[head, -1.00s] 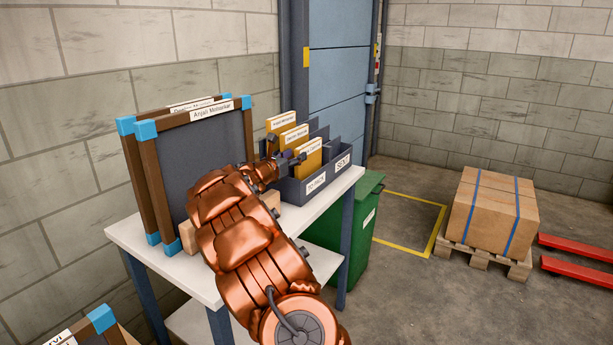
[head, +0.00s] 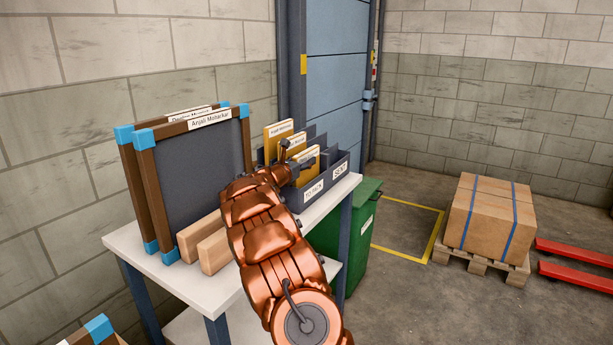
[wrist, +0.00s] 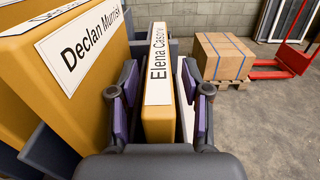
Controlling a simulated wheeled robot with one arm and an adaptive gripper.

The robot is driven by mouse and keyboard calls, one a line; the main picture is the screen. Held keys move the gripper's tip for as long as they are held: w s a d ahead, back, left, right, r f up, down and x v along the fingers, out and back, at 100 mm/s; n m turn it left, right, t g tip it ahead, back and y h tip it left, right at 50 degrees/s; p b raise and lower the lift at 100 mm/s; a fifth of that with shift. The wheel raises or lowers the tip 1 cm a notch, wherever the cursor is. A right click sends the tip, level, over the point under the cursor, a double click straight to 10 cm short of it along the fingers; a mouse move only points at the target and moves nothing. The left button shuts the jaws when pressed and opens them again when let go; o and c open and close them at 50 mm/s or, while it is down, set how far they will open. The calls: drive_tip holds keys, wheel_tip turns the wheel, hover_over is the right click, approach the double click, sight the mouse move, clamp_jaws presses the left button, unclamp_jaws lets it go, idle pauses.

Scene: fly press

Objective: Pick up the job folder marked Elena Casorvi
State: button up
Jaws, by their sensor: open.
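The yellow folder marked Elena Casorvi (wrist: 158,122) stands upright in the wrist view, its white label (wrist: 160,75) facing me with the name's end cut off. My gripper (wrist: 158,90) is open, with one purple-padded finger on each side of this folder; a gap shows on both sides. In the head view my gripper (head: 286,160) is at the dark rack (head: 318,190), where the front yellow folder (head: 307,168) is partly hidden behind it. The folder marked Declan (wrist: 65,85) stands just left of the left finger.
Another yellow folder (head: 277,140) stands further back in the rack. The rack's right compartment is marked SENT. Framed screens (head: 200,165) and wooden blocks (head: 203,240) stand left on the white table (head: 150,265). A green bin (head: 357,225) is beyond it.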

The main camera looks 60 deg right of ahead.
drive_tip(key=shift+d, duration=0.4)
clamp_jaws()
idle(0.4)
